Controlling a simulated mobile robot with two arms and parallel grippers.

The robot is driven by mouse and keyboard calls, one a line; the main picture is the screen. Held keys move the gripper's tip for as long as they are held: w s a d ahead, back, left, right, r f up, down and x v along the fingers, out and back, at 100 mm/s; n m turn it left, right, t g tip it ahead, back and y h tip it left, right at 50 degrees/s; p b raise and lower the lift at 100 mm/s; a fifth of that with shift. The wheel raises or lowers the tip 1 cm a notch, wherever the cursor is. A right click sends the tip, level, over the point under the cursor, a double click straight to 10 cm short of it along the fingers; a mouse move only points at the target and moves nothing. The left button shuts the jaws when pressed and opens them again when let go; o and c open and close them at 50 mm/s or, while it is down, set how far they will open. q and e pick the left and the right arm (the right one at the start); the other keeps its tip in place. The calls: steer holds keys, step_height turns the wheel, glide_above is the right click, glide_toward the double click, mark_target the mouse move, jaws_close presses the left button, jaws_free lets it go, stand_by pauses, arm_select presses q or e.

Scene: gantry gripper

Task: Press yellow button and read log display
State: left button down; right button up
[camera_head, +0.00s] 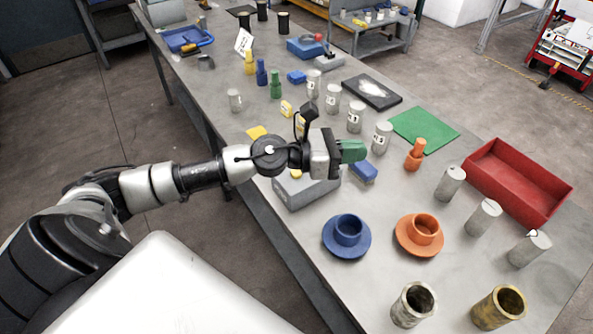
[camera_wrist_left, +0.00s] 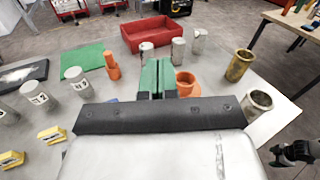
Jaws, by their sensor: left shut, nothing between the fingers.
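A grey box (camera_head: 308,192) with a small yellow button (camera_head: 296,174) on top stands at the near edge of the table in the head view. My left gripper (camera_head: 352,151) is above it and slightly beyond, its green fingers shut and empty, pointing right. The gripper partly hides the box, and the button shows just below the wrist. The same fingers show in the left wrist view (camera_wrist_left: 158,78), where I cannot make out the button. I cannot identify a log display; a black-framed panel (camera_head: 371,91) lies flat farther back.
A blue block (camera_head: 363,172) lies close to the fingers. Blue (camera_head: 347,246) and orange (camera_head: 419,237) flanged parts stand nearer. Several grey cylinders, a green mat (camera_head: 424,130) and a red bin (camera_head: 520,205) occupy the right side. The left table edge is near my forearm.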

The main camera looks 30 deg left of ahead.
arm_select(q)
steer(key=a+f+m+g+y, duration=0.1)
steer(key=a+m+g+y, duration=0.1)
steer(key=a+m, duration=0.3)
steer(key=w+a+f+m+g+y, duration=0.1)
steer(key=a+f+m+g+y, duration=0.1)
steer(key=a, duration=0.7)
steer(key=m+g+y, duration=0.1)
steer(key=m+y, duration=0.1)
steer(key=shift+a+f+m, duration=0.3)
steer(key=shift+m, duration=0.1)
steer(key=shift+f, duration=0.15)
step_height(320, 180, down, 8)
steer(key=b, duration=0.4)
steer(key=shift+f+b, duration=0.3)
steer(key=shift+b, duration=0.2)
stand_by(0.4)
